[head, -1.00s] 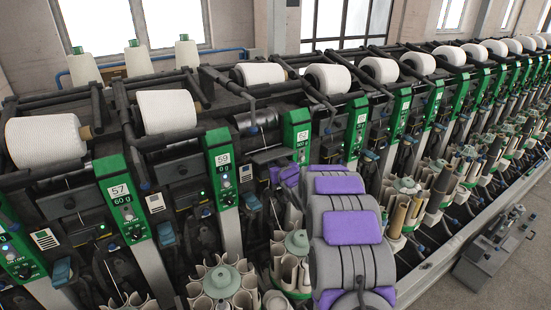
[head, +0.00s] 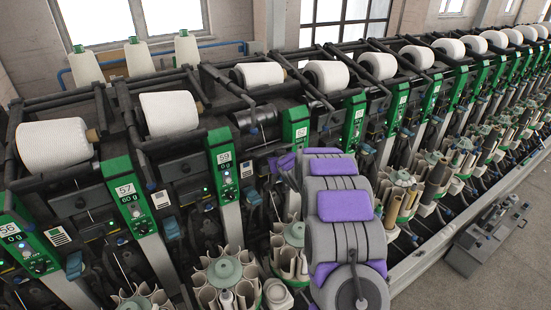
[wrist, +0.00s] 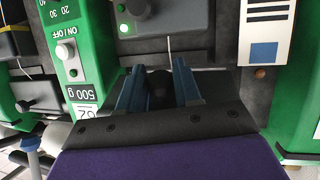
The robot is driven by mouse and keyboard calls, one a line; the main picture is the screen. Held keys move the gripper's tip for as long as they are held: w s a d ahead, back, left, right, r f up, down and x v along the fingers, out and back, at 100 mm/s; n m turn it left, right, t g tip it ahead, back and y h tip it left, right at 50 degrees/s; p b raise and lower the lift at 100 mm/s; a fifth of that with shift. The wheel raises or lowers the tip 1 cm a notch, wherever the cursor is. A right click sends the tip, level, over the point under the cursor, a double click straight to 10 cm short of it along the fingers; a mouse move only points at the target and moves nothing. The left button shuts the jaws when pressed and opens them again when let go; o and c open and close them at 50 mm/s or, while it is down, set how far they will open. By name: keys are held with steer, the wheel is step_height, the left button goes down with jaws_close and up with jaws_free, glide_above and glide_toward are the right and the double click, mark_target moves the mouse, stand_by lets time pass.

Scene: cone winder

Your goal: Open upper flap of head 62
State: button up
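Head 62 (head: 296,135) has a green panel in the middle of the head view, partly hidden below by my arm. In the wrist view its upside-down label 62 (wrist: 82,111) and 500 g display are at the left. My gripper (wrist: 158,68) shows two blue fingers, spread apart and pointing at the head's dark front. A dark rounded part (wrist: 158,88) lies between them; I cannot tell whether they touch it. A grey cover with a round knob (wrist: 137,8) and a lit green lamp is just above the fingertips. I cannot tell for sure which part is the upper flap.
Neighbouring green head 59 (head: 224,160) stands to the left, with more heads in a row to the right. White yarn cones (head: 258,75) sit along the top. Another green panel (wrist: 298,90) stands close on the right in the wrist view. Bobbin magazines (head: 222,272) stand in front.

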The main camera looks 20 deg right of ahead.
steer(key=o, duration=0.4)
steer(key=shift+f, duration=0.1)
steer(key=shift+c, duration=0.2)
steer(key=shift+s, duration=0.6)
steer(key=v, duration=1.6)
steer(key=shift+r+p, duration=0.25)
steer(key=shift+p, duration=0.05)
